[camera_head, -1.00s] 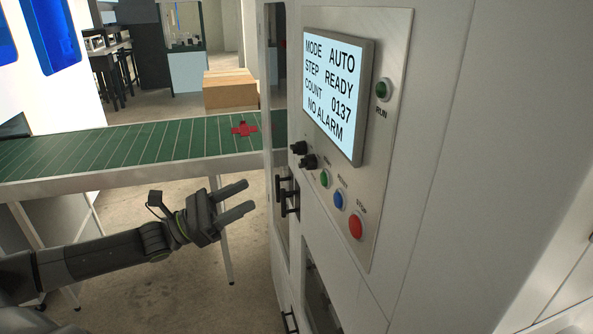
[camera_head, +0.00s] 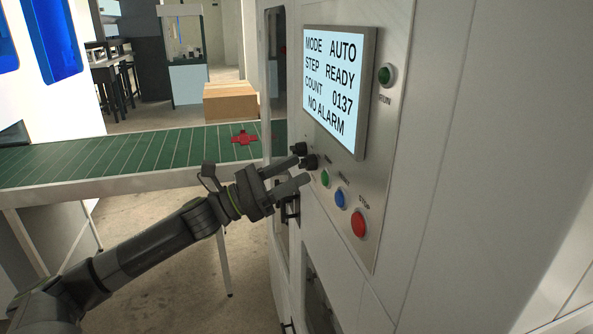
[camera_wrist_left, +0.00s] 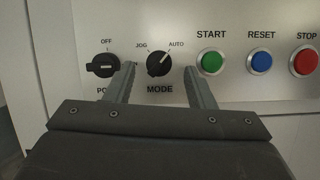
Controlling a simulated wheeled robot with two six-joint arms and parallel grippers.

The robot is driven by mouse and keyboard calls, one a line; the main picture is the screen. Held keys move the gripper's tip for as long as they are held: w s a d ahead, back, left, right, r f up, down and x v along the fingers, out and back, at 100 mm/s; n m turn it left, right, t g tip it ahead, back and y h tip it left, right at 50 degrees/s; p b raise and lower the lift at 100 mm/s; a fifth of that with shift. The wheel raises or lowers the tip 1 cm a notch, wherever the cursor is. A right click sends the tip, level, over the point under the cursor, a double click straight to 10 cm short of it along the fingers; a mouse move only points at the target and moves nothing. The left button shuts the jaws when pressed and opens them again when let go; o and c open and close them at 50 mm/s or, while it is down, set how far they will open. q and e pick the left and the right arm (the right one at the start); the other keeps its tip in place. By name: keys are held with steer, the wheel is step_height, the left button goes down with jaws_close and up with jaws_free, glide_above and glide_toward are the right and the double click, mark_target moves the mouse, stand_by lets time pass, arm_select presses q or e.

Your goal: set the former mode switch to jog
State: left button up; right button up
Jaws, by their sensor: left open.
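The black mode switch (camera_wrist_left: 159,64) is a rotary knob on the grey panel, with JOG at its upper left and AUTO at its upper right. Its pointer is turned to the upper right, toward AUTO. In the head view the mode switch (camera_head: 309,162) is just beyond my left gripper (camera_head: 299,172). The screen (camera_head: 335,85) reads MODE AUTO, STEP READY, COUNT 0137, NO ALARM. In the left wrist view my left gripper (camera_wrist_left: 162,82) is open, its fingers on either side of the mode switch. I cannot tell whether they touch it. My right gripper is not in view.
The power knob (camera_wrist_left: 103,65) sits close by the left finger. Green start (camera_wrist_left: 212,62), blue reset (camera_wrist_left: 261,61) and red stop (camera_wrist_left: 304,62) buttons are to the right. A conveyor (camera_head: 110,156) carries a red cross-shaped piece (camera_head: 244,138); a carton (camera_head: 230,102) stands behind.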

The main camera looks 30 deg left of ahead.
arm_select(q)
steer(key=shift+w+d+r, duration=0.3)
steer(key=shift+w+d, duration=0.1)
steer(key=shift+w, duration=0.15)
steer(key=shift+c, duration=0.4)
steer(key=c, duration=0.9)
